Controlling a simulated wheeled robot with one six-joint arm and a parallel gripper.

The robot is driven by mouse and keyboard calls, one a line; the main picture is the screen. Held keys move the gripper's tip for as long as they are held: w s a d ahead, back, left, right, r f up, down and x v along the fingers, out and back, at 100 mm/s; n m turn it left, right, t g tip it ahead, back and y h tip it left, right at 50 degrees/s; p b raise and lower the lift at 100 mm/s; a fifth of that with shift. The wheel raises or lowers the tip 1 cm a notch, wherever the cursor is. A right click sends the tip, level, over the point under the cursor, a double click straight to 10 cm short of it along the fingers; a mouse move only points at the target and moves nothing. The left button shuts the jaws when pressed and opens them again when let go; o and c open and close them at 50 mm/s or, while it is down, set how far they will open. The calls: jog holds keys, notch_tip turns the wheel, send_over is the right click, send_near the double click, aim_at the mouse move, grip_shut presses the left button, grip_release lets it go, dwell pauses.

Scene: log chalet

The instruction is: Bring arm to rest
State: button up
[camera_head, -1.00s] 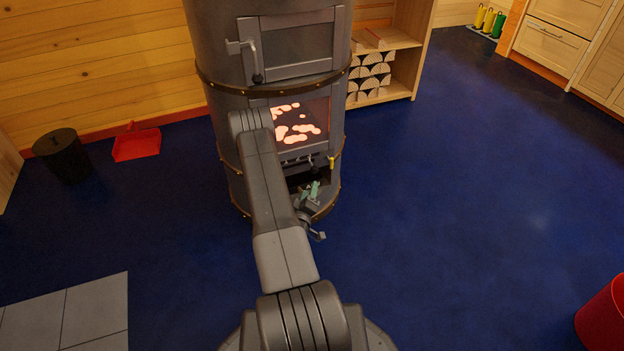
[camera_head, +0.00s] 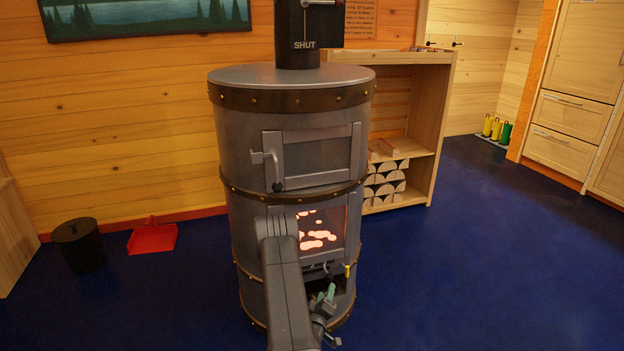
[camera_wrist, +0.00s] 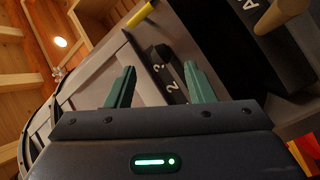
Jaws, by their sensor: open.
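My arm reaches forward to the front of a round grey stove (camera_head: 245,150). My gripper (camera_head: 324,293) is low at the stove's open lower compartment, below the glowing firebox window (camera_head: 320,229). In the wrist view my gripper (camera_wrist: 158,88) shows two green fingers spread apart with nothing held between them. Beyond the fingers is a dark part marked with numbers (camera_wrist: 168,75). A yellow-tipped piece (camera_wrist: 140,15) is above them. I cannot tell whether a finger touches the stove.
A black bin (camera_head: 79,245) and a red dustpan (camera_head: 152,238) are on the floor at left. A wooden shelf (camera_head: 442,130) with split logs (camera_head: 385,182) stands behind the stove. The blue floor (camera_head: 480,250) at right is clear.

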aim_at(328, 281)
jog(key=b+x, duration=0.2)
jog(key=x, duration=0.6)
jog(key=shift+f, duration=0.15)
jog(key=shift+a+p, duration=0.3)
jog(key=shift+s+a, duration=0.2)
jog(key=shift+a, duration=0.45)
